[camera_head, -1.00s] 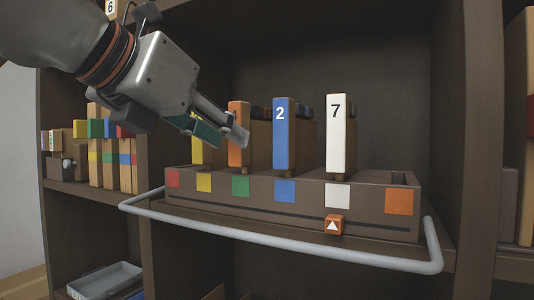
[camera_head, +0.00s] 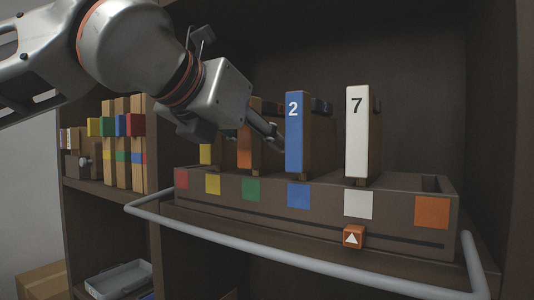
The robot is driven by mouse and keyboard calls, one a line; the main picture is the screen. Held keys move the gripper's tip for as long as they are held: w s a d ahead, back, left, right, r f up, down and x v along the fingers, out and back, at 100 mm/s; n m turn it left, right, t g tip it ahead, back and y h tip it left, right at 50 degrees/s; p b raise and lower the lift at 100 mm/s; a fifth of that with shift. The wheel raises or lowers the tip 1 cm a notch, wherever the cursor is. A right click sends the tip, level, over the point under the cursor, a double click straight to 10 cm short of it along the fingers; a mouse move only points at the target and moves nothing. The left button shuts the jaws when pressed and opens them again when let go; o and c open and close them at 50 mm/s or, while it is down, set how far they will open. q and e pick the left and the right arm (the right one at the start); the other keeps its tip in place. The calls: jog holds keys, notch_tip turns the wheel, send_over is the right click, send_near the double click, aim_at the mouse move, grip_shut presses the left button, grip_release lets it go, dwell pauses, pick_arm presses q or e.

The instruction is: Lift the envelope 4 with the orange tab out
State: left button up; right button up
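The envelope with the orange tab (camera_head: 245,152) stands upright in the brown slotted box (camera_head: 330,205), behind the green square. Its upper front and any number are hidden by my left gripper. My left gripper (camera_head: 268,132) reaches in from the upper left, its visible finger beside the orange-tab envelope and just left of the envelope with the blue tab marked 2 (camera_head: 296,132). The other finger is mostly hidden, so I cannot tell whether it is open or shut on the envelope. My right gripper is not in view.
An envelope with a white tab marked 7 (camera_head: 357,135) and one with a yellow tab (camera_head: 205,152) stand in the same box. A grey rail (camera_head: 250,245) runs in front. An orange arrow marker (camera_head: 353,237) is on the box front. Coloured files (camera_head: 123,145) stand at left.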

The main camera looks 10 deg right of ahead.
aim_at(272, 103)
pick_arm(q)
jog(key=x, duration=0.3)
jog(key=shift+d+f, duration=0.1)
jog(key=shift+d, duration=0.05)
grip_shut()
notch_tip(272, 103, up, 10)
jog(key=shift+r+p, duration=0.1)
jog(key=shift+p, duration=0.7)
